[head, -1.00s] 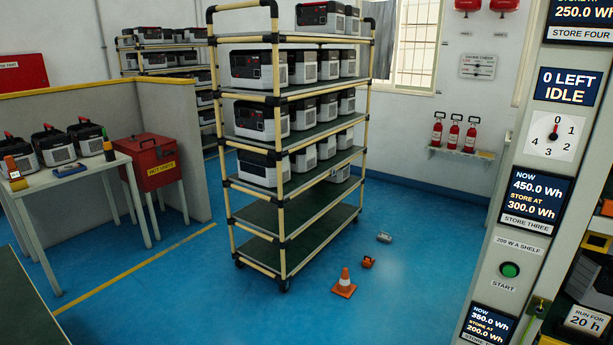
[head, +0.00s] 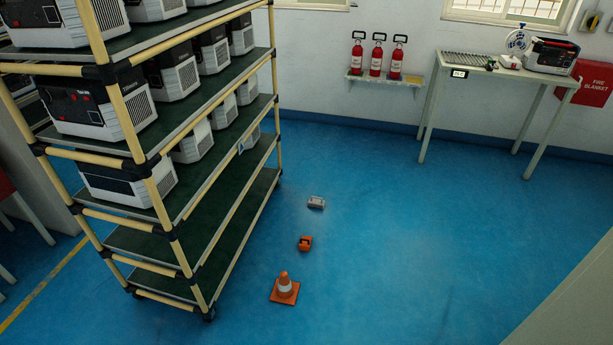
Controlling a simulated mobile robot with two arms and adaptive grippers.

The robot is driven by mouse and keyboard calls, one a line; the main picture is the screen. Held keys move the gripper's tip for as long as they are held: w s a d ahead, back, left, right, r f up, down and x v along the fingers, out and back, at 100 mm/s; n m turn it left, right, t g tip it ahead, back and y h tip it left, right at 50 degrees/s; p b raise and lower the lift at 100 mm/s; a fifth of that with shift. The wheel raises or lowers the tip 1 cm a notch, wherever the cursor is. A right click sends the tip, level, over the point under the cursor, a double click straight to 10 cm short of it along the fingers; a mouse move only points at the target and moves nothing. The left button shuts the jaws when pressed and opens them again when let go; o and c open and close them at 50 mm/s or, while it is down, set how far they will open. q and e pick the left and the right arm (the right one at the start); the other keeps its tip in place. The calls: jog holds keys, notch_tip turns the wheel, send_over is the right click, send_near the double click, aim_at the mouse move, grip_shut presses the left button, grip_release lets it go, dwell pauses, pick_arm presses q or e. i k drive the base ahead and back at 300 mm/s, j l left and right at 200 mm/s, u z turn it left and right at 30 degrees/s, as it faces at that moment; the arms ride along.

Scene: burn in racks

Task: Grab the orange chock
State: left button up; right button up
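The orange chock (head: 305,243) is a small orange block with a dark part, lying on the blue floor near the middle of the head view. It sits to the right of the wheeled rack (head: 172,236), between an orange and white cone (head: 285,288) nearer to me and a grey block (head: 316,202) farther off. It touches neither of them. Neither of my grippers shows in the head view.
The rack carries several power stations on its upper shelves; its lower shelves are bare. Fire extinguishers (head: 376,58) stand on a wall shelf. A table (head: 489,71) stands at the back right. Blue floor (head: 420,230) right of the chock is clear. A pale panel edge (head: 570,295) fills the lower right.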

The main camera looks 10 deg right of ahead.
aim_at(305, 243)
jog(key=i+l+z, duration=0.2)
jog(key=i+z, duration=0.25)
jog(key=i, duration=0.15)
jog(key=i+z, duration=0.5)
jog(key=i, duration=0.15)
jog(key=i+j+z, duration=0.25)
jog(key=i+z, duration=0.2)
jog(key=i, duration=0.2)
jog(key=i+l+u, duration=0.1)
jog(key=i, duration=0.45)
jog(key=i+l+u, duration=0.1)
jog(key=i, duration=0.45)
jog(key=i+l+u, duration=0.1)
jog(key=i+l, duration=0.2)
jog(key=i, duration=0.25)
